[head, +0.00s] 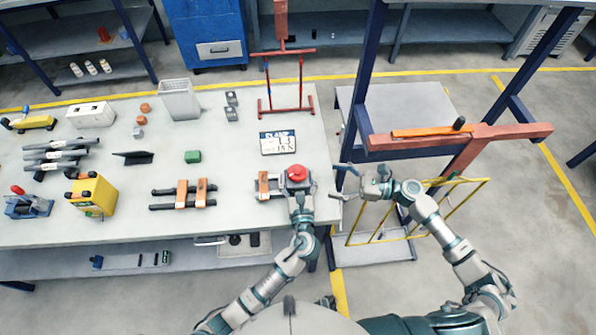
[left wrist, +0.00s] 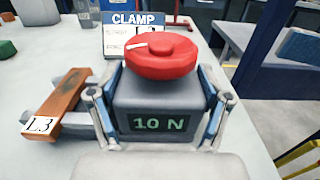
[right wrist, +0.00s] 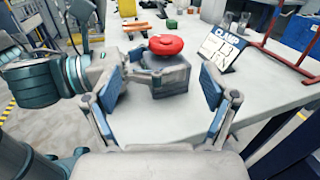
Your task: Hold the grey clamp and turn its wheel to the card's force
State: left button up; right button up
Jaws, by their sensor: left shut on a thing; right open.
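The grey clamp (left wrist: 160,105) stands on the table with a red wheel (left wrist: 160,55) on top. Its display reads 10 N, and a white mark shows on the wheel's left side. My left gripper (left wrist: 160,112) is shut on the clamp's grey body, one finger on each side. The card (head: 279,142) stands behind the clamp, headed CLAMP; its lower lines are partly hidden by the wheel in the left wrist view (left wrist: 131,36). My right gripper (right wrist: 163,105) is open and empty, off the table's right edge, with the clamp and wheel (right wrist: 166,45) ahead of it.
An orange block labelled L3 (left wrist: 55,103) sits on grey bars left of the clamp. A red stand (head: 286,112) is behind the card. A blue post and an orange-red bar (head: 460,137) rise near my right arm. A yellow frame (head: 420,215) is below it.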

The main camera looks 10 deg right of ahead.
aim_at(307, 174)
jog(key=shift+w+d+f+m, duration=0.25)
jog(key=shift+f+m, duration=0.15)
jog(key=shift+f, duration=0.1)
jog(key=shift+w+a, duration=0.2)
jog(key=shift+a, duration=0.2)
jog(key=x, duration=1.1)
jog(key=shift+w+f, duration=0.1)
jog(key=shift+f, duration=0.05)
jog(key=shift+d, duration=0.1)
jog(key=c, duration=1.2)
jog(key=shift+w+d, duration=0.1)
jog(key=o, duration=1.2)
